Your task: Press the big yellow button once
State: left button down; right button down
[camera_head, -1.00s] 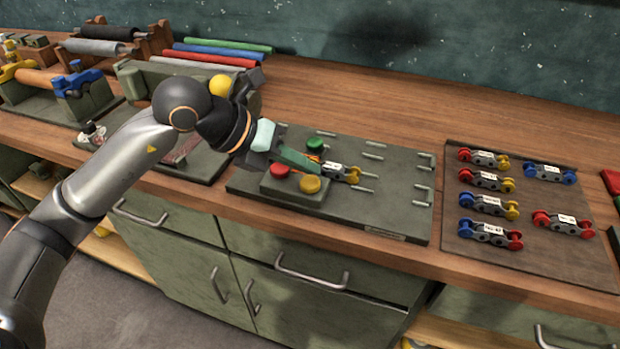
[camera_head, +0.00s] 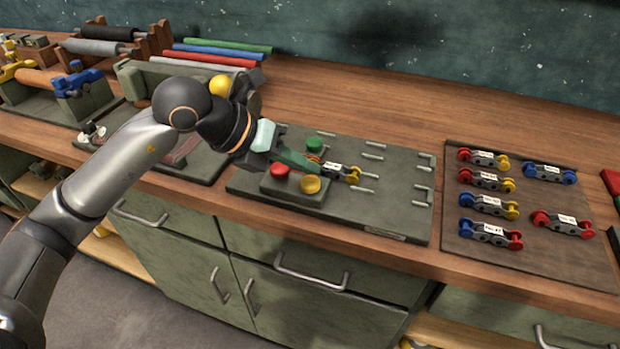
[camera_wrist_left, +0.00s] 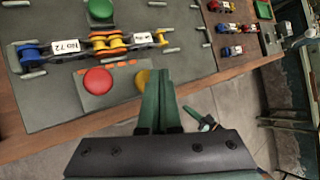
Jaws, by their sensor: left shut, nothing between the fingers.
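The yellow button (camera_head: 310,185) sits on the right part of a small grey-green box on the fixture board, beside a red button (camera_head: 280,170). A green button (camera_head: 314,144) is farther back. My left gripper (camera_head: 316,167) is shut and empty, its green fingers reaching over the box just behind the yellow button. In the left wrist view the fingertips (camera_wrist_left: 160,74) partly cover the yellow button (camera_wrist_left: 142,78), with the red button (camera_wrist_left: 98,81) to their left. I cannot tell whether the fingers touch the yellow button. My right gripper is not in view.
A chain link with yellow rollers (camera_head: 340,174) lies on the board (camera_head: 385,210) close to my fingertips. A dark tray (camera_head: 515,258) with several links is to the right. A fixture with a yellow ball knob (camera_head: 220,86) stands behind my left wrist.

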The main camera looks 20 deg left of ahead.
aim_at(311, 182)
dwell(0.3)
pick_arm(q)
jog(key=shift+f+b, duration=0.5)
jog(key=shift+f+b, duration=0.85)
jog(key=shift+f, duration=0.15)
dwell(0.8)
jog(key=shift+r, duration=0.1)
jog(key=shift+r+p, duration=1.05)
jog(key=shift+r, duration=0.25)
jog(key=shift+r, duration=0.1)
jog(key=shift+r+p, duration=1.9)
jog(key=shift+r, duration=0.6)
jog(key=shift+f, duration=0.1)
